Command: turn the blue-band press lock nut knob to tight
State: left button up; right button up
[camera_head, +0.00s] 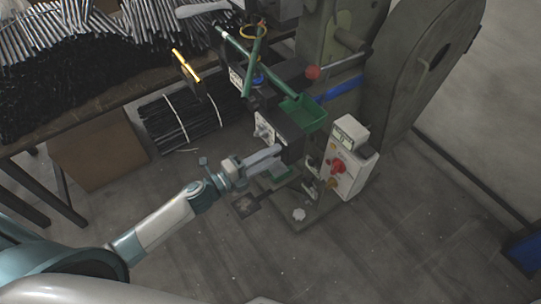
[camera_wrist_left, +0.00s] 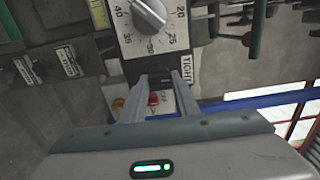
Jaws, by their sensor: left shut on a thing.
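The blue-band press (camera_head: 345,40) is a grey-green machine with a blue band (camera_head: 340,89); blue also shows in the left wrist view (camera_wrist_left: 255,101). A panel (camera_head: 266,128) on it carries a grey dial knob (camera_wrist_left: 148,14) with numbers around it and a TIGHT label (camera_wrist_left: 190,68) below. My left gripper (camera_head: 277,151) reaches the press at this panel. In the left wrist view its fingers (camera_wrist_left: 163,77) stand a little apart just under the dial, beside the label, closed on the dark lock nut knob, which they mostly hide. My right gripper is out of view.
A green bin (camera_head: 303,113) sits on the press close above my gripper. A control box (camera_head: 350,165) with a red button stands to its right. A table (camera_head: 90,104) piled with rods and a cardboard box (camera_head: 97,153) are at the left. The floor in front is clear.

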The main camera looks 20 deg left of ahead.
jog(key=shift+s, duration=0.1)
pick_arm(q)
jog(key=o, duration=1)
jog(key=shift+o, duration=0.2)
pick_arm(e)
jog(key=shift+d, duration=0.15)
pick_arm(q)
jog(key=b+v, duration=0.4)
jog(key=v, duration=1.3)
jog(key=shift+s+a, duration=0.2)
jog(key=shift+s, duration=0.05)
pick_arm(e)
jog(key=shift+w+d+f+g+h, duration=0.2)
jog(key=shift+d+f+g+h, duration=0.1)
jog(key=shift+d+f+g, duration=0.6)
pick_arm(q)
jog(key=shift+f, duration=0.1)
